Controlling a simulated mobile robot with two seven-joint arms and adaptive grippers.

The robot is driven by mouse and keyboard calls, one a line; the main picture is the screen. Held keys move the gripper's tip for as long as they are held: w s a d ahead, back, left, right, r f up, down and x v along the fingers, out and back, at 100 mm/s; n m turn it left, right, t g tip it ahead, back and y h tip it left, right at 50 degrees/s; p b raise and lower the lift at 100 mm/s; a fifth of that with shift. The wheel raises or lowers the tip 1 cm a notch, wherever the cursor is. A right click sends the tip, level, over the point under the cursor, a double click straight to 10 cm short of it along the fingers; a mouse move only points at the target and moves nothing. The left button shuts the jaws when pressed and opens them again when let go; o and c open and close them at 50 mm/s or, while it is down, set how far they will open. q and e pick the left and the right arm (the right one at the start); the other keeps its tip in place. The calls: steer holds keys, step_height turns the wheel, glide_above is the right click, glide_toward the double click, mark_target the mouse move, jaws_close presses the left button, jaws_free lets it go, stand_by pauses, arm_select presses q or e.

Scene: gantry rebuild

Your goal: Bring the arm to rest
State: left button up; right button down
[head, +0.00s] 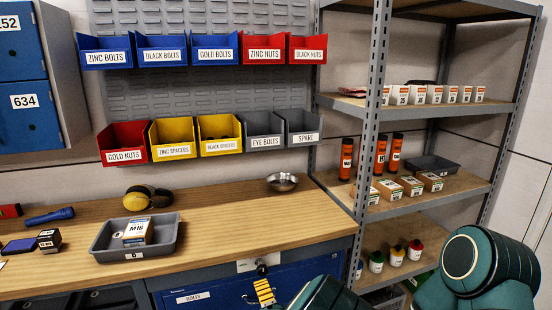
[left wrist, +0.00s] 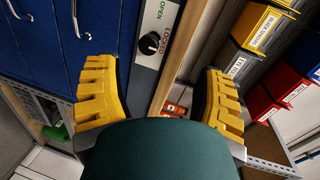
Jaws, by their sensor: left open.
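My left gripper shows in the left wrist view (left wrist: 160,92), its two yellow ribbed fingers wide apart with nothing between them. Beyond the fingers is a black knob (left wrist: 150,43) on a pale plate marked OPEN and LOCKED, apart from both fingers. In the head view, a yellow finger of the gripper (head: 264,292) shows just below the black knob (head: 262,268), in front of the blue drawer cabinet (head: 205,293). Teal arm links of mine fill the lower right. The rest of that gripper is hidden or cut off by the frame. My right gripper is not seen.
A wooden workbench (head: 225,220) carries a grey tray (head: 105,250) with an M16 box, yellow-black earmuffs (head: 148,197), a flashlight (head: 50,216) and a metal bowl (head: 282,182). Labelled bins hang above. A grey shelf rack (head: 368,120) with bottles and boxes stands right, near my arm.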

arm_select(q)
steer(key=s+a+f+n+g+h, duration=0.1)
steer(key=s+a+f+n+g, duration=0.25)
steer(key=f, duration=0.35)
steer(key=s+a+f+n+g+h, duration=0.25)
steer(key=s+a+f+g, duration=0.2)
steer(key=f, duration=0.25)
steer(key=s+d+f+n+g+h, duration=0.1)
steer(key=s+n+g+h, duration=0.4)
steer(key=s, duration=1.2)
steer(key=n, duration=0.3)
steer(key=shift+s+f+n, duration=0.2)
steer(key=shift+f+n, duration=0.1)
steer(key=shift+f, duration=0.05)
